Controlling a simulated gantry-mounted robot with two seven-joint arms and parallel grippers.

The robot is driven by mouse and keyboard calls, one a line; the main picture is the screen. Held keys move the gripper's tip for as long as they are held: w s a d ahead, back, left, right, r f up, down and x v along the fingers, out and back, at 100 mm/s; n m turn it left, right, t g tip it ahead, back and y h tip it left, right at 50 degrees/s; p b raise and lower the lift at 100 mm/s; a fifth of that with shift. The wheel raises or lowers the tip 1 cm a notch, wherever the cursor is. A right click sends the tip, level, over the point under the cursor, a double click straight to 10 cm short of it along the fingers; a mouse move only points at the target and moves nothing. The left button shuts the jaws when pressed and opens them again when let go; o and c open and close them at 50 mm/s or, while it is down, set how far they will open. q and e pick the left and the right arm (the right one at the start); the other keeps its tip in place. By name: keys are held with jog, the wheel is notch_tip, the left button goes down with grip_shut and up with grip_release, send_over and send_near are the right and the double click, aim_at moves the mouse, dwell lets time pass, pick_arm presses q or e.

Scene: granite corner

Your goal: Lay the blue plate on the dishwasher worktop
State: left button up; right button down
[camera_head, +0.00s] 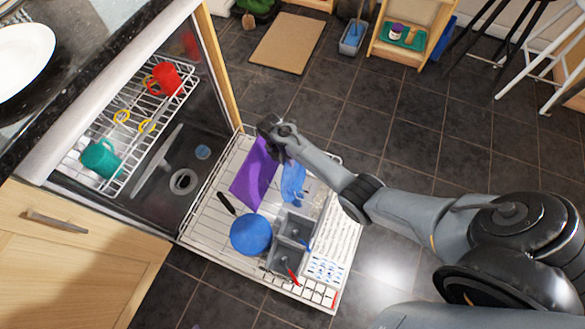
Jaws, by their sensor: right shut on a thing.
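A round blue plate (250,234) lies on the pulled-out lower rack (208,212) of the open dishwasher. The dishwasher worktop (88,52) is the dark speckled counter at the upper left. My right gripper (268,129) is above the far edge of the rack, away from the blue plate. It appears shut on the top edge of a flat purple board (255,172), which slants down towards the rack; the fingertips are hard to make out. My left gripper is not in view.
A white plate (22,58) stands on the worktop. The upper rack holds a red mug (165,76) and a green mug (101,158). Beside the blue plate are a blue item (293,183), a grey cutlery basket (285,257) and a dark-handled utensil (226,203).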

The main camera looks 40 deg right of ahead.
jog(key=shift+r, duration=0.25)
jog(key=shift+r+p, duration=0.35)
jog(key=shift+p, duration=0.15)
jog(key=s+p+v, duration=0.1)
jog(key=p+v, duration=1.8)
jog(key=v, duration=0.1)
jog(key=shift+s+d+r, duration=0.25)
jog(key=shift+d+r, duration=0.1)
jog(key=shift+r, duration=0.25)
dwell(0.5)
jog(key=shift+f, duration=0.2)
jog(key=w+a+b+x, duration=0.1)
jog(key=b+x, duration=0.9)
jog(key=shift+d+f, duration=0.15)
jog(key=shift+f, duration=0.15)
jog(key=shift+w+r, duration=0.1)
jog(key=shift+w, duration=0.05)
dwell(0.5)
